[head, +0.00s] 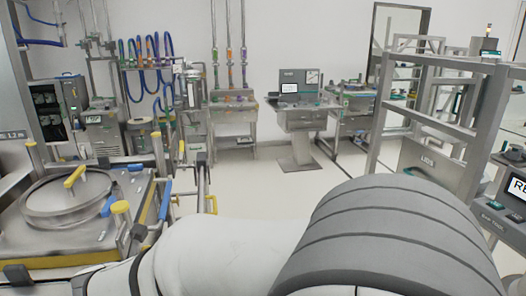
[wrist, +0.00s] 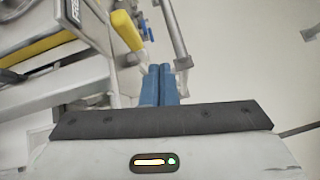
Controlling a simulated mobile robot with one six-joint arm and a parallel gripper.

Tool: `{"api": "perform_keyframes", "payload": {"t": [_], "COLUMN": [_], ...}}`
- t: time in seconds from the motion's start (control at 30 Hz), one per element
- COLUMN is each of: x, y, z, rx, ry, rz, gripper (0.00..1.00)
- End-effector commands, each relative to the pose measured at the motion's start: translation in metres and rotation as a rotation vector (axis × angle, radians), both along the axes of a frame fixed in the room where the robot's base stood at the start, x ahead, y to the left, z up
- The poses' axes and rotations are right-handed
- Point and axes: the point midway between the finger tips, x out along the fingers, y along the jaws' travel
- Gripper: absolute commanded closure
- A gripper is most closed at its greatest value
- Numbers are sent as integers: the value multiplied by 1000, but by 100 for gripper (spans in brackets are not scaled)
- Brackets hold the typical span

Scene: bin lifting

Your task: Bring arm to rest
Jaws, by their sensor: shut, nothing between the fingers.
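My gripper (wrist: 157,84) shows in the wrist view, with its two blue fingers side by side, touching and empty. A steel rail with a yellow grip (wrist: 127,30) is just beyond and to the left of the fingertips. In the head view my pale arm with a broad grey ribbed cover fills the lower middle and right. I cannot clearly make out the gripper there.
A steel unit with a round lidded vessel (head: 66,198) and yellow handles stands close at left. Steel shelving (head: 440,110) stands at right. A console on a pedestal (head: 299,100) is at the back. Pale floor (head: 265,190) is clear in the middle.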

Motion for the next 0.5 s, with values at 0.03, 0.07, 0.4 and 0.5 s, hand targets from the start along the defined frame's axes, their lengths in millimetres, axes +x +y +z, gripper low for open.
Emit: {"api": "perform_keyframes", "payload": {"t": [0.03, 0.07, 0.4, 0.5], "x": [17, 25, 42, 24], "y": [-30, -50, -271, -320], "z": [7, 10, 26, 26], "rx": [59, 100, 677, 861], "ry": [27, 49, 216, 232], "rz": [-122, -205, -1261, -1564], "gripper": [100, 100, 100, 100]}}
